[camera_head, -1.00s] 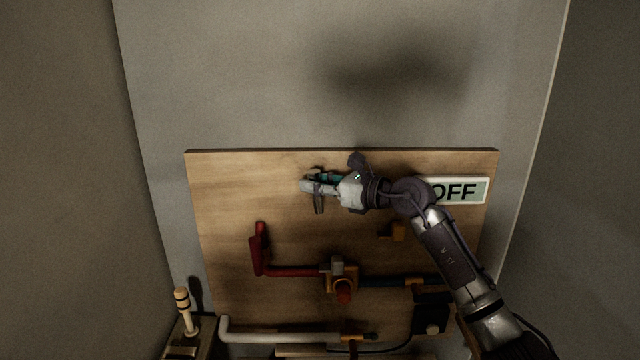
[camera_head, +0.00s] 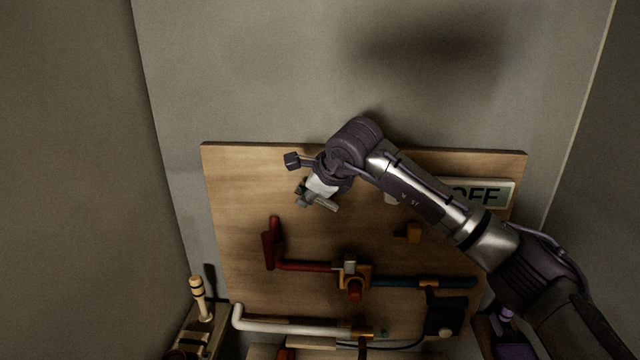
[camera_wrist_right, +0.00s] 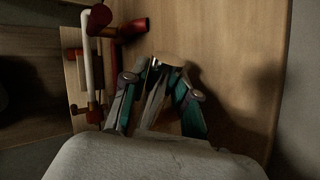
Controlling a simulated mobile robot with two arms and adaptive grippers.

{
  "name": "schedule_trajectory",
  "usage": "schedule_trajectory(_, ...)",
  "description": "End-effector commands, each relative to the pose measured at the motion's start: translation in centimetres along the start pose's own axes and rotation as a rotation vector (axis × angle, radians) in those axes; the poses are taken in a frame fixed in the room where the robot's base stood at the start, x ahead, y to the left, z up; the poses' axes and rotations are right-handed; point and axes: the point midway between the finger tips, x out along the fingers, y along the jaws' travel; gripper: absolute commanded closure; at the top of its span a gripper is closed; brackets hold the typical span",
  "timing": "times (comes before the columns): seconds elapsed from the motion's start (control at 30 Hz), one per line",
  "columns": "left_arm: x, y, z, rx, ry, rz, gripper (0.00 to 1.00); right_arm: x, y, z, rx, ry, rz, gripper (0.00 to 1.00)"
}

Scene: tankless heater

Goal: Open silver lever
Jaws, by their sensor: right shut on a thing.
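My right gripper (camera_head: 318,203) is in front of the upper middle of a wooden board in the head view. Its fingers also show in the right wrist view (camera_wrist_right: 160,72), nearly together at the tips. They are shut on a small silver piece (camera_wrist_right: 152,76), which looks like the silver lever. A pale rounded part (camera_wrist_right: 174,60) shows just beyond the tips. In the head view the gripper and wrist hide most of the held piece, so its angle is unclear. My left gripper does not show.
The wooden board (camera_head: 235,190) carries a red handle and pipe (camera_head: 300,266), a blue pipe (camera_head: 393,282), a white pipe (camera_head: 290,324) and an OFF sign (camera_head: 490,194). My right arm partly covers the sign. A wooden-handled item (camera_head: 199,298) stands at lower left.

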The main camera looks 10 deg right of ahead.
Motion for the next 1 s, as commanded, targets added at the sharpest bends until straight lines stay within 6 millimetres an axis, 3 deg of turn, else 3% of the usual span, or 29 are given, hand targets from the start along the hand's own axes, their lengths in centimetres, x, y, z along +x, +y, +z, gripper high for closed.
schedule_trajectory(0.5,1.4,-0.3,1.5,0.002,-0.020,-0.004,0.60,1.7,1.8,-0.7,-0.229,0.351,-0.005,1.00)
schedule_trajectory(1.0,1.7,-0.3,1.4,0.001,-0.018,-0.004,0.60,2.2,2.2,-1.1,-0.305,0.462,-0.002,1.00)
